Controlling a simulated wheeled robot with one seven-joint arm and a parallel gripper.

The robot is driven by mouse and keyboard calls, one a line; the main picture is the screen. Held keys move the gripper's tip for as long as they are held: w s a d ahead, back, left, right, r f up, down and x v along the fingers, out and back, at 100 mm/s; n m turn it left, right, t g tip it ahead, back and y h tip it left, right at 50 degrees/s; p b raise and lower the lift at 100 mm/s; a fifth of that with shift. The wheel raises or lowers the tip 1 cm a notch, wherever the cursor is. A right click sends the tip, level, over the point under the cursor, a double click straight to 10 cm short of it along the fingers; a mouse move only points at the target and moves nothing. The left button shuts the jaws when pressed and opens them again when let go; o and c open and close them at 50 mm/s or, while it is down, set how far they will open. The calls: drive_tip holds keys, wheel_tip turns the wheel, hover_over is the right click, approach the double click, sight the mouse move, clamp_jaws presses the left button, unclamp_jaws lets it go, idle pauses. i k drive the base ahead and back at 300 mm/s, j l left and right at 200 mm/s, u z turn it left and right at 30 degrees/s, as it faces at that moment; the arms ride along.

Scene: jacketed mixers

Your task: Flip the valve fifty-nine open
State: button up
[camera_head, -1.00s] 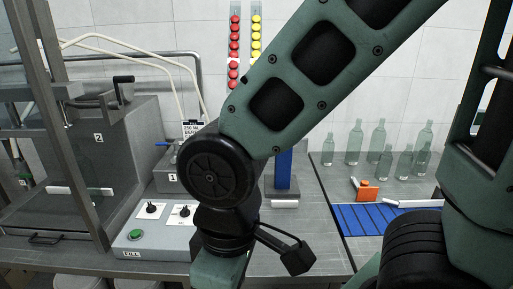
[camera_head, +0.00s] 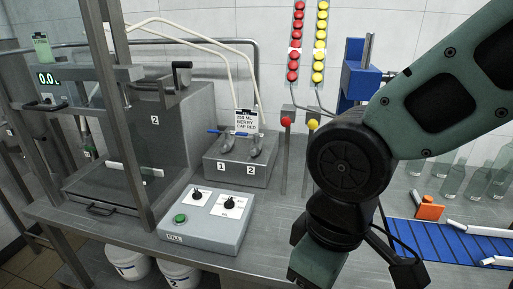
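No valve marked fifty-nine can be read in the head view. A grey block (camera_head: 232,172) marked 1 and 2 stands on the bench. Two grey valve-like fittings (camera_head: 256,147) sit on it, and a blue lever (camera_head: 228,132) shows at the left one. A card reading 250 ML, BERRY, CAP RED (camera_head: 246,121) stands behind them. My arm crosses the right half of the view, right of the block. My gripper's fingers do not show; the arm runs out of the bottom edge.
A fill panel (camera_head: 203,239) with a green button and two knobs lies in front of the block. A machine frame (camera_head: 122,130) stands at left. Red and yellow caps hang in tubes (camera_head: 296,50) behind. A blue conveyor (camera_head: 424,240) and glass bottles (camera_head: 455,178) are at right.

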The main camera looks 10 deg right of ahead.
sight(242, 134)
drive_tip(key=i+j+u, duration=0.75)
drive_tip(key=k+l, duration=0.05)
drive_tip(key=k, duration=0.05)
